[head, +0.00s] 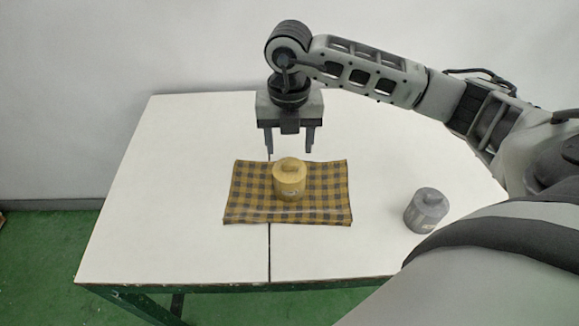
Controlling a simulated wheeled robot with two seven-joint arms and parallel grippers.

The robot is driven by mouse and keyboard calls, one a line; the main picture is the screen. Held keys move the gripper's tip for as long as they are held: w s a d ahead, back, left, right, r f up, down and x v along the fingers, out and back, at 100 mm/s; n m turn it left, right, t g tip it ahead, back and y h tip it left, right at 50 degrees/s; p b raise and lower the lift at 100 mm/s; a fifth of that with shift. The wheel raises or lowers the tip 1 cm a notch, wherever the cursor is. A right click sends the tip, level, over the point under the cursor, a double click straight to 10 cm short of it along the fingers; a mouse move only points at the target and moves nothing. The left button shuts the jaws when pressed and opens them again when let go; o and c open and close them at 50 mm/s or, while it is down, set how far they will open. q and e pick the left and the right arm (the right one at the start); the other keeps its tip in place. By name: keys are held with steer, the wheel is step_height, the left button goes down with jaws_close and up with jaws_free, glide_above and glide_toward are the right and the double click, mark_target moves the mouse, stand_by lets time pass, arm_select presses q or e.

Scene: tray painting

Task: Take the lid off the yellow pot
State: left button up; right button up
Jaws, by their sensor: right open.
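The yellow pot (289,187) stands upright on a yellow and dark checked cloth in the middle of the table. Its lid (289,168), with a raised knob, sits on top of it. My right gripper (290,152) is open and points down, above and slightly behind the lid. Its two fingers are apart with nothing between them, and they do not appear to touch the lid. My left gripper is not in view.
The checked cloth (245,197) lies flat on the white table (150,200). A grey lidded pot (426,213) stands to the right of the cloth, close to my arm in the picture. The table's left side is clear. A wall is behind.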

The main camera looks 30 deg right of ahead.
mark_target(289, 163)
step_height(289, 163, down, 6)
steer(key=shift+w+d+r+p, duration=0.1)
steer(key=shift+d+r+p, duration=0.1)
steer(key=shift+p, duration=0.35)
steer(key=shift+a, duration=0.1)
steer(key=c, duration=1.1)
